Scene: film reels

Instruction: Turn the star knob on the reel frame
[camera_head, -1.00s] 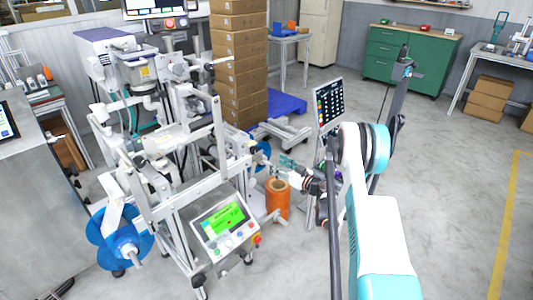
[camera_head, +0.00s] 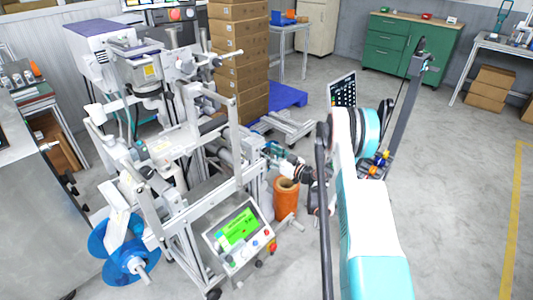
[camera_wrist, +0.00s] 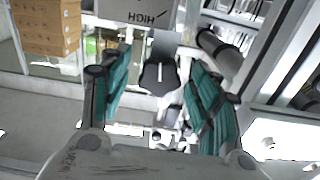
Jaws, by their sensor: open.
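The star knob (camera_wrist: 158,77) shows in the wrist view as a dark lobed knob with a white line on its face. It sits below a grey plate (camera_wrist: 140,12) marked "HIGH". My gripper (camera_wrist: 160,62) is open, with one teal finger on each side of the knob and a visible gap on both sides. In the head view my gripper (camera_head: 274,150) is at the right side of the metal reel frame (camera_head: 234,115). The knob cannot be made out there.
A control panel with a green screen (camera_head: 237,232) is on the front of the frame. An orange cylinder (camera_head: 286,198) stands below my gripper. Stacked cartons (camera_head: 240,45) are behind. A blue reel (camera_head: 105,240) is at lower left. Open floor lies to the right.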

